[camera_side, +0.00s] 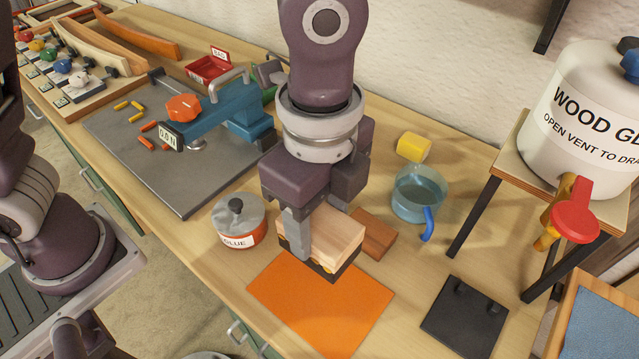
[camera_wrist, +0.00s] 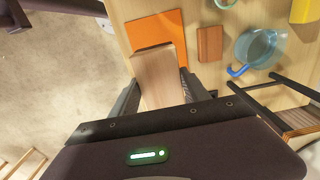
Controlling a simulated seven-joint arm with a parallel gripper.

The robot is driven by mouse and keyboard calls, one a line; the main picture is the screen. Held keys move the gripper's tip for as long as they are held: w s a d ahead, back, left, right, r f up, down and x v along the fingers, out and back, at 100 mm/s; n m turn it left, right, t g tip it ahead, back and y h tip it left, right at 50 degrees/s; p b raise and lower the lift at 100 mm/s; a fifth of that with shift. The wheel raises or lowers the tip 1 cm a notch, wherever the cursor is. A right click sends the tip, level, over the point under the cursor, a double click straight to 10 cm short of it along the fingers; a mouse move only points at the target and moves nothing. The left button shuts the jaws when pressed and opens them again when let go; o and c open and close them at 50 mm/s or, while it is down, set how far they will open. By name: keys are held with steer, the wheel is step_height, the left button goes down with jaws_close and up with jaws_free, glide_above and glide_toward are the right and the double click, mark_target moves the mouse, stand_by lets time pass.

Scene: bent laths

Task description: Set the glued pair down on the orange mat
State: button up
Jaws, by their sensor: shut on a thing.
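My gripper (camera_side: 310,243) is shut on a pale wooden block pair (camera_side: 328,235), which I take to be the glued pair. A dark strip shows along its lower edge in the side view. The pair appears just above or at the far edge of the orange mat (camera_side: 315,310); I cannot tell whether it touches. In the wrist view the pair (camera_wrist: 155,78) lies between my fingers (camera_wrist: 165,97) and covers part of the mat (camera_wrist: 150,30). The mat's visible surface is bare.
A reddish-brown block (camera_side: 376,236) lies just right of the held pair. A glue pot (camera_side: 238,222) stands left. A blue-handled clear jug (camera_side: 420,194), a yellow block (camera_side: 413,149), a black plate (camera_side: 464,316) and a glue-tank stand (camera_side: 470,215) are to the right.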

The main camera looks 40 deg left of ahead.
step_height(320, 180, down, 13)
steer(key=shift+f, duration=0.1)
stand_by(0.3)
steer(key=shift+f, duration=0.5)
stand_by(0.4)
steer(key=o, duration=1.5)
